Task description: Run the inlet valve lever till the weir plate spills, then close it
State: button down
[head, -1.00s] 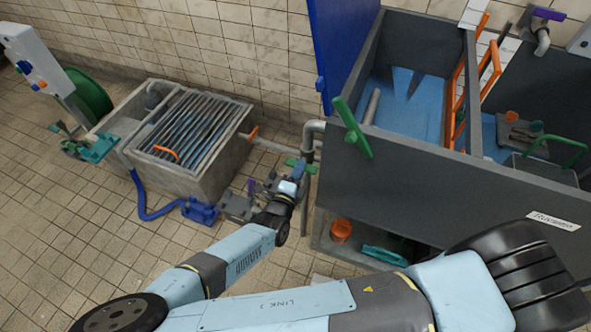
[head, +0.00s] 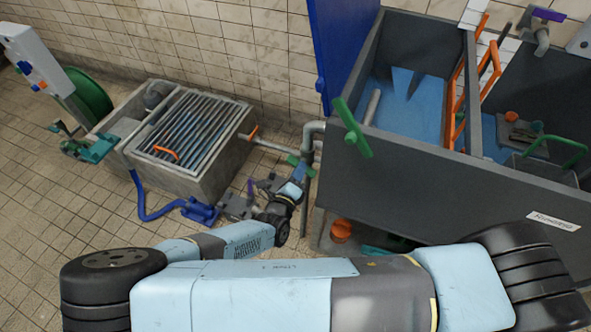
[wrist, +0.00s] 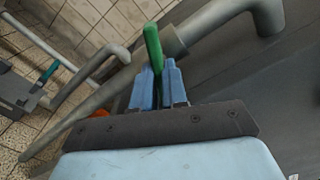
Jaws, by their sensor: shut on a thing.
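A green lever (wrist: 153,46) sits on the grey pipework beside the tank. In the wrist view my gripper (wrist: 156,76) has its two blue fingers shut on it. In the head view my gripper (head: 299,174) is low by the tank's left end, with part of the green lever (head: 293,160) showing. The dark grey tank (head: 420,185) holds blue water (head: 425,108) in its left part. A grey upright divider (head: 473,105) separates this from the right part, where blue also shows. I cannot tell whether water passes over a weir plate.
Another green lever (head: 351,127) stands at the tank's front left corner. A concrete basin with a metal grating (head: 186,128) is to the left, with a blue hose (head: 146,207). A blue panel (head: 340,45) stands behind. An orange bucket (head: 341,231) is below the tank.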

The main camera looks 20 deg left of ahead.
jog(key=m, duration=1.2)
jog(key=shift+f+m, duration=0.15)
jog(key=shift+m, duration=0.15)
dwell(0.4)
jog(key=c, duration=1.2)
grip_release()
jog(key=shift+o, duration=0.2)
jog(key=s+a, duration=0.1)
jog(key=s, duration=1.2)
jog(key=shift+s, duration=0.35)
